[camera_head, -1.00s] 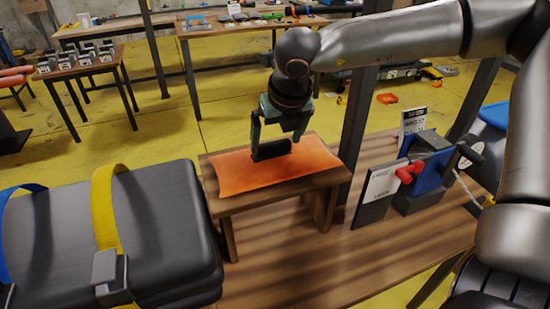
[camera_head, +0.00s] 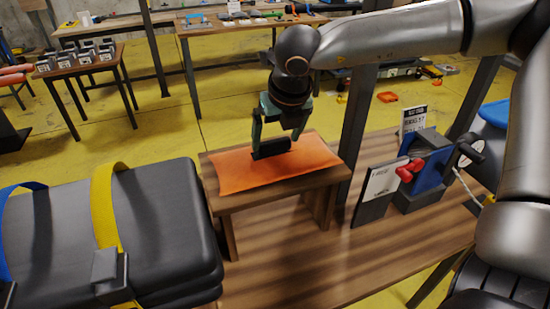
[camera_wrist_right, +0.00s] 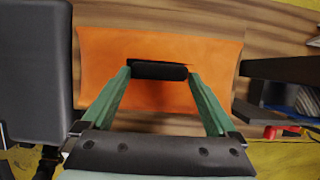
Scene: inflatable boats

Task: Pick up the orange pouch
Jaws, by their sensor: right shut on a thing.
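The orange pouch (camera_head: 235,172) lies flat on a small wooden stand (camera_head: 270,192), with a black handle (camera_head: 272,147) on its top. My right gripper (camera_head: 273,150) reaches down from above, with its fingers at the two ends of the handle. In the right wrist view, the green fingers (camera_wrist_right: 160,74) are shut on the black handle (camera_wrist_right: 158,70), and the orange pouch (camera_wrist_right: 105,60) spreads beneath it. The pouch appears to rest on the stand.
A stack of dark folded bundles (camera_head: 160,225) with yellow and blue straps lies left of the stand. A blue clamp-like device (camera_head: 425,175) with a red knob and a white-faced plate (camera_head: 378,190) stand to the right. The bench (camera_head: 310,260) in front is clear.

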